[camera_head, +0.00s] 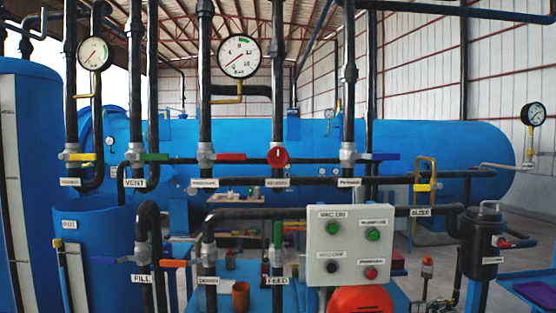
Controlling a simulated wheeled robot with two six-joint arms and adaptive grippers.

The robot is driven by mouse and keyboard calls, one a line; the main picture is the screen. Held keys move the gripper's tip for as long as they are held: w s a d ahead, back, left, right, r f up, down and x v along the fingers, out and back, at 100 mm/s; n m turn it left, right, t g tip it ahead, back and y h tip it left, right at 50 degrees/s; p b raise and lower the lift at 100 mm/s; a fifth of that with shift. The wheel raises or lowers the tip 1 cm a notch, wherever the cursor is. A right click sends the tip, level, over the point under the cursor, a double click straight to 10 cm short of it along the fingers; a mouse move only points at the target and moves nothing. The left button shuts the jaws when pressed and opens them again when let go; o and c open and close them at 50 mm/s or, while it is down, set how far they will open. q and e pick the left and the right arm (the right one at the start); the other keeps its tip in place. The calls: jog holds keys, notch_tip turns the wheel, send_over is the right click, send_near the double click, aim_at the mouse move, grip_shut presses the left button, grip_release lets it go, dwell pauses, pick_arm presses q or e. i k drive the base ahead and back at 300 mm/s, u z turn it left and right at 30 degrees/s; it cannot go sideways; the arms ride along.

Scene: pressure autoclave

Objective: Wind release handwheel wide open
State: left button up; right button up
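A small red round handwheel (278,156) sits on a dark vertical pipe in the middle of the view. A white label (278,183) below it seems to read RELEASE, but the print is blurred. The wheel faces me, with a small light mark near its top. How far it is turned cannot be told. Neither of my grippers shows in the head view.
Lever valves flank the wheel: red (231,156), green (154,157) and blue (386,156). A grey button box (350,262) stands lower right, above a large red round part (361,301). Large gauge (239,55) above. Blue autoclave vessel (440,145) behind.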

aim_at(278, 158)
jog(key=u, duration=0.2)
jog(key=k, duration=0.4)
jog(key=z, duration=1.6)
jog(key=i, duration=1.45)
jog(key=u, duration=0.5)
